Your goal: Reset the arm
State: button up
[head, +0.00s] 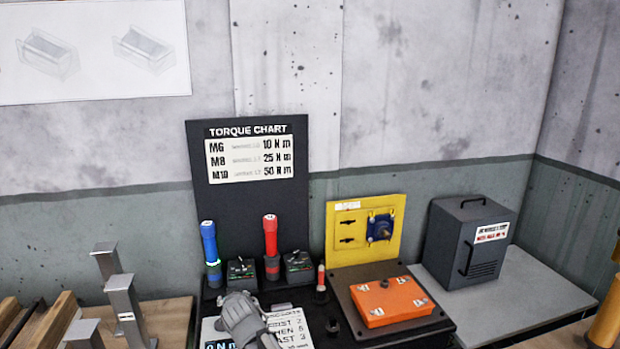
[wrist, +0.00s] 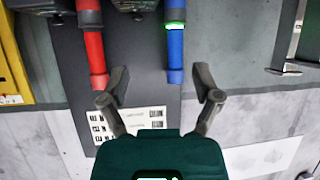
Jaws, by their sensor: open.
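My gripper (wrist: 164,86) shows in the wrist view with its two dark fingers spread wide and nothing between the tips. Beyond it, upside down, are the red torque tool (wrist: 95,55), the blue torque tool (wrist: 175,45) with a green glowing ring, and the torque chart board (wrist: 135,80). The fingers appear clear of both tools. In the head view the blue tool (head: 210,245) and the red tool (head: 270,240) stand upright in front of the chart board (head: 250,215). A grey rounded shape (head: 240,318) covers part of the printed card; I cannot tell whether it is my gripper.
An orange box (head: 392,300) lies on a dark plate, with a yellow panel (head: 395,227) behind it. A dark grey cabinet (head: 468,243) stands on the right-hand table. Grey metal posts (head: 122,300) and wooden beams (head: 55,325) stand at the left.

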jog(key=s+d+f+m+g+h, duration=0.1)
jog(key=d+f, duration=0.1)
jog(key=d, duration=0.5)
jog(key=s+d+f+g+h, duration=0.1)
jog(key=d+f+g, duration=0.1)
jog(key=d, duration=0.5)
jog(key=d+f+m+g+h+b, duration=0.1)
jog(key=d+f+h, duration=0.1)
jog(key=d, duration=0.4)
jog(key=shift+s+d+f+m, duration=0.3)
jog(key=shift+s+d+f, duration=0.1)
jog(key=shift+f, duration=0.25)
jog(key=s+d+f+m+g, duration=0.1)
jog(key=s+d+f+g, duration=0.1)
jog(key=s+d, duration=0.5)
jog(key=s+d+f+g, duration=0.2)
jog(key=s+d+g, duration=0.3)
jog(key=d, duration=0.5)
jog(key=shift+s+d+f+m+g+b, duration=0.3)
jog(key=shift+s+d+m+b, duration=0.1)
jog(key=shift+s, duration=0.85)
